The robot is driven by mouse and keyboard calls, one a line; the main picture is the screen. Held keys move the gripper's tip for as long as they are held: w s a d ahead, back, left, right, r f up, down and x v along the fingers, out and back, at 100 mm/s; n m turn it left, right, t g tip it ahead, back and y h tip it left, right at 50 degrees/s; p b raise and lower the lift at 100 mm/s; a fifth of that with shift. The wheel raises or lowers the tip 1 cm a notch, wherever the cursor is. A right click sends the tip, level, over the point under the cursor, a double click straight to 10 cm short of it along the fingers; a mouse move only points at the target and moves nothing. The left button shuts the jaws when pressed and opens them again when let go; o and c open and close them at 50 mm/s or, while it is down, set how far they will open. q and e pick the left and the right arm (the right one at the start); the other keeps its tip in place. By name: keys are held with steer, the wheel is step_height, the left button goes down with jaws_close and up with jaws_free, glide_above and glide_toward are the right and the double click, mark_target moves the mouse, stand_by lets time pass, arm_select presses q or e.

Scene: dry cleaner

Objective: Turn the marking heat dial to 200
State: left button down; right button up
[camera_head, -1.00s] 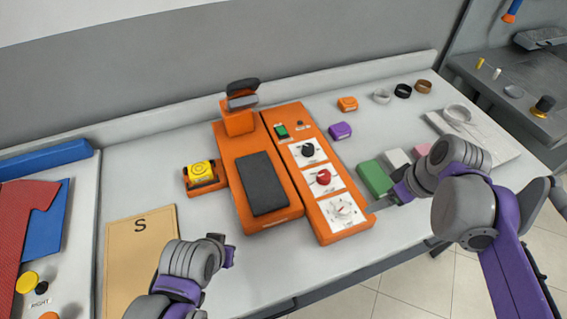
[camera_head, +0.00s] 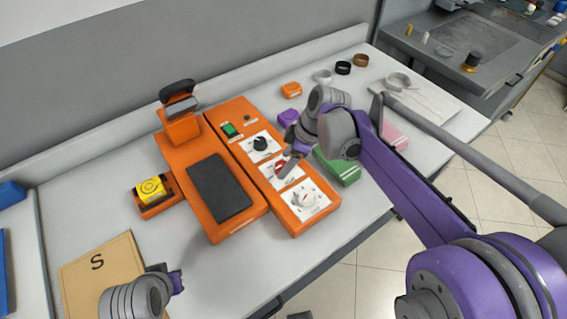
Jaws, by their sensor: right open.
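An orange machine has a control panel (camera_head: 283,212) with a column of three dials on white plates. The black dial (camera_head: 260,143) is farthest back, the red dial (camera_head: 280,167) is in the middle and the white dial (camera_head: 304,198) is nearest. Their lettering is too small to read, so I cannot tell which is marking heat. My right gripper (camera_head: 286,166) is open over the panel at the red dial and partly hides it. I cannot tell whether it touches the dial. My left gripper (camera_head: 176,281) is at the bottom left, away from the panel, its fingers unclear.
The machine's dark pad (camera_head: 219,187) and raised head (camera_head: 180,104) are left of the panel. A yellow item (camera_head: 152,188) sits in an orange holder. The table front is clear.

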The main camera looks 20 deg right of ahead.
steer(key=shift+x, duration=0.8)
jaws_close()
